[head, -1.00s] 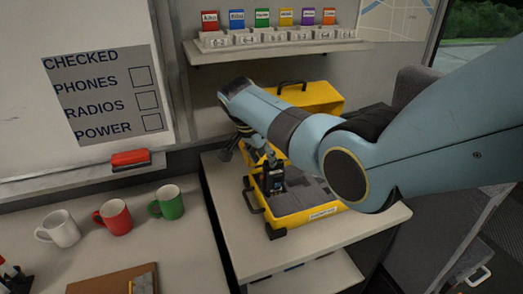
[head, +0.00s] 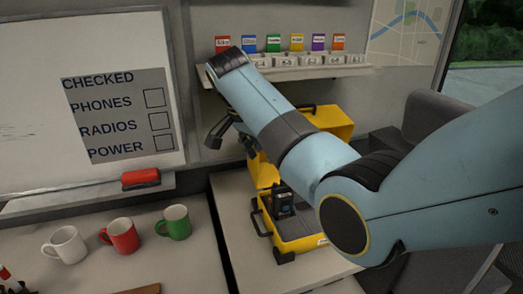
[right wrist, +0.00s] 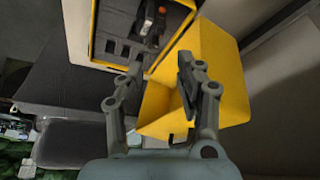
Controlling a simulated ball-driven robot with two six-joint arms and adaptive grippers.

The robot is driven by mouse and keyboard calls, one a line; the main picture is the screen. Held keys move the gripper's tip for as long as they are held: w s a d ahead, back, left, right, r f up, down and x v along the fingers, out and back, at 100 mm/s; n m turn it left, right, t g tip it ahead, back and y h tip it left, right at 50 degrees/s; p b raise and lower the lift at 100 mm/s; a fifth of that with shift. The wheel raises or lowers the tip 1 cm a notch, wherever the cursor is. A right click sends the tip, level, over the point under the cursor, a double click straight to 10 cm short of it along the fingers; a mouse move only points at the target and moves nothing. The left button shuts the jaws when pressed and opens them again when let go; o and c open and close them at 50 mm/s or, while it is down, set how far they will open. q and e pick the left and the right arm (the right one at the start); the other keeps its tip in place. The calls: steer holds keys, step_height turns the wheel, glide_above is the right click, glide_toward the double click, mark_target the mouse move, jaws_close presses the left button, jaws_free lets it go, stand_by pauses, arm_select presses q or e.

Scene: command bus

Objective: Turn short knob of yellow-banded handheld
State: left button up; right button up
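A dark handheld (head: 283,198) stands upright in the grey foam of an open yellow case (head: 262,222). It also shows in the right wrist view (right wrist: 152,22), near the top, in the case (right wrist: 92,45). Its short knob and any yellow band are too small to make out. My right gripper (head: 229,143) is above and behind the handheld, to its left, apart from it. In the right wrist view my right gripper (right wrist: 161,70) has its fingers spread with nothing between them, over the case's edge and lid. My left gripper is out of view.
The raised yellow lid (head: 330,122) stands behind the case. A shelf (head: 290,73) with chargers and coloured labels is above it. White (head: 66,245), red (head: 122,236) and green (head: 175,222) mugs stand at the left. My right arm covers part of the case.

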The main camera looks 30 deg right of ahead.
mark_target(275, 184)
steer(key=d+f+m+b, duration=0.1)
steer(key=f, duration=0.2)
steer(key=w+d+f+m, duration=0.1)
steer(key=d+f, duration=0.1)
steer(key=f, duration=0.2)
steer(key=d+f+m+g+b, duration=0.1)
steer(key=f+m, duration=0.1)
steer(key=f, duration=0.2)
steer(key=shift+w+d+b, duration=0.15)
steer(key=shift+d+b, duration=0.05)
steer(key=shift+b, duration=0.1)
jaws_close()
